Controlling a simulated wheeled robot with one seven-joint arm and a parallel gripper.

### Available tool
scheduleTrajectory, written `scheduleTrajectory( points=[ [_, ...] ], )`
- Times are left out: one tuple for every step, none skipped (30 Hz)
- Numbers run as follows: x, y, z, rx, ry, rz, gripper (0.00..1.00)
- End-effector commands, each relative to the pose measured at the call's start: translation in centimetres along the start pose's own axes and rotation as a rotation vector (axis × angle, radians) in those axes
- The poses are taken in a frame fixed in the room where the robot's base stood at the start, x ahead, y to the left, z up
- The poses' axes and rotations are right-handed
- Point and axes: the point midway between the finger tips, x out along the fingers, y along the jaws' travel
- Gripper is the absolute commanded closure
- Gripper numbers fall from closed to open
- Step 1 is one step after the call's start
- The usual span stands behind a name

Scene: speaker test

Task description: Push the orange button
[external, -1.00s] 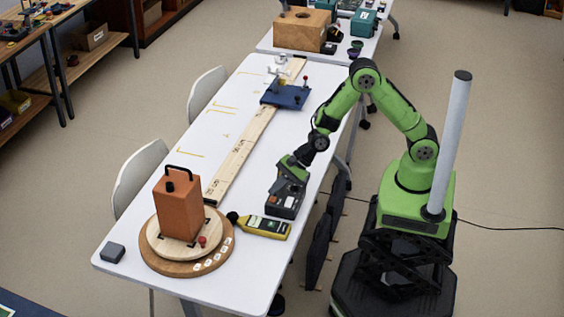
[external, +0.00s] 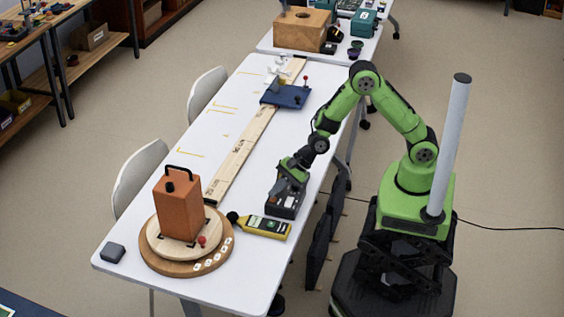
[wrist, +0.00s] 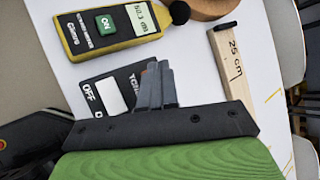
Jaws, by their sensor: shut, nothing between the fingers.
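A dark box (external: 284,207) with a grey-black top stands near the right edge of the white table. In the wrist view its top panel (wrist: 97,92) bears a white rocker switch (wrist: 109,96) and the lettering "OFF". My gripper (external: 277,190) is over this box, with its fingers pointing down at the top. In the wrist view my gripper (wrist: 156,78) is shut and empty. A small orange patch (wrist: 152,66) shows right at the fingertips; the fingers hide most of it. I cannot tell whether they touch it.
A yellow sound meter (external: 262,227) lies just in front of the box. A round wooden turntable (external: 160,262) carries an orange-brown speaker box (external: 180,206). A long wooden ruler (external: 240,154) runs along the table to a blue platform (external: 287,96).

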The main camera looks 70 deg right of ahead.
Motion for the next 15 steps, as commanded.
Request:
scheduleTrajectory(
  points=[
    [0.03,0.02,-0.02,0.000,0.000,0.000,1.00],
    [0.05,0.03,-0.04,0.000,0.000,0.000,1.00],
    [0.09,0.06,-0.07,0.000,0.000,0.000,1.00],
    [0.12,0.08,-0.09,0.000,0.000,0.000,1.00],
    [0.15,0.11,-0.11,0.000,0.000,0.000,1.00],
    [0.19,0.13,-0.14,0.000,0.000,0.000,1.00],
    [0.21,0.15,-0.16,0.000,0.000,0.000,1.00],
    [0.24,0.17,-0.18,0.000,0.000,0.000,1.00],
    [0.28,0.20,-0.21,0.000,0.000,0.000,1.00],
    [0.30,0.21,-0.22,0.000,0.000,0.000,1.00],
    [0.33,0.23,-0.24,0.000,0.000,0.000,1.00],
    [0.36,0.26,-0.27,0.000,0.000,0.000,1.00],
    [0.39,0.28,-0.29,0.000,0.000,0.000,1.00],
    [0.41,0.29,-0.31,0.000,0.000,0.000,1.00],
    [0.44,0.32,-0.33,0.000,0.000,0.000,1.00]
  ],
)
